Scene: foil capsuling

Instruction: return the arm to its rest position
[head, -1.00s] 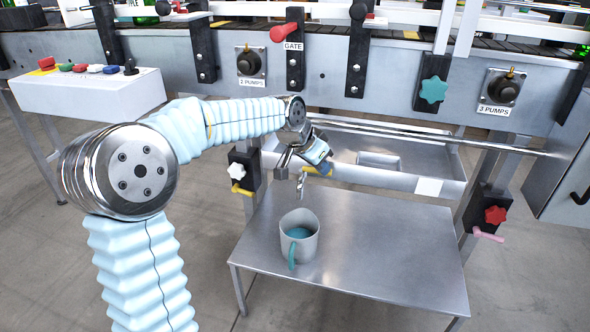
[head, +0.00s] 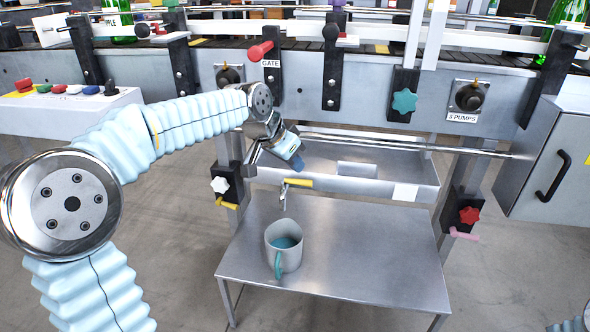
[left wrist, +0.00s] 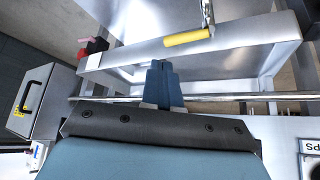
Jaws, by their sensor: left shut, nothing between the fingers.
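My left arm reaches in from the left, and its gripper (head: 295,162) hangs in front of the conveyor frame, above and behind a grey mug. In the left wrist view its blue fingers (left wrist: 164,84) are together with nothing between them. The grey mug (head: 289,260) with a teal handle and blue liquid inside stands upright on the low steel table, apart from the gripper. A small tap with a yellow lever (head: 298,183) is above the mug; the lever also shows in the left wrist view (left wrist: 187,38). Only a bit of my right sleeve shows; its gripper does not.
The low steel table (head: 370,262) is otherwise bare. A steel tray (head: 400,168) and a rail sit behind it. A button box (head: 70,120) stands left, a metal cabinet (head: 545,150) right.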

